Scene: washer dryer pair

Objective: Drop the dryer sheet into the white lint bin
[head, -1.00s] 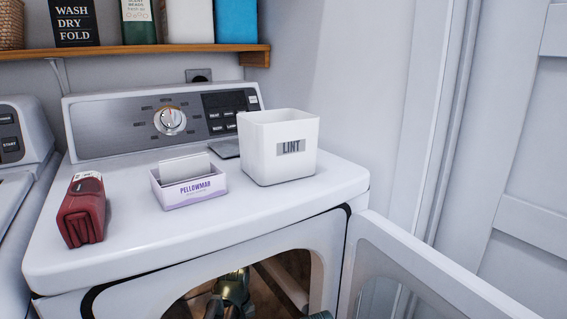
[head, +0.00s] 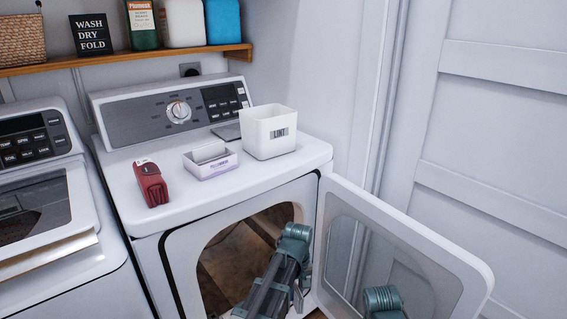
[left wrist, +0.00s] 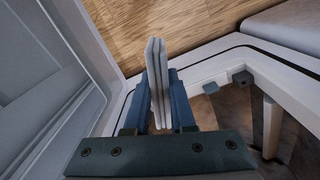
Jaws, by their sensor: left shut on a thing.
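The white lint bin (head: 269,147), a square open-topped tub with a grey LINT label, stands upright on the right of the dryer top. My left gripper shows in the left wrist view (left wrist: 160,75), its two blue fingers shut on a thin, pale grey-white folded piece, which looks like the dryer sheet (left wrist: 159,88). It is low, by the dryer's front opening and well below the bin. In the head view only my arm links show in front of the opening; the fingertips cannot be made out. My right gripper is not in view.
The dryer door (head: 400,240) hangs open on the right. On the dryer top (head: 240,190) are a small lilac-white box (head: 211,167) with a white card-like piece and a dark red pouch (head: 151,184). A shelf (head: 110,61) runs behind; a washer stands left.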

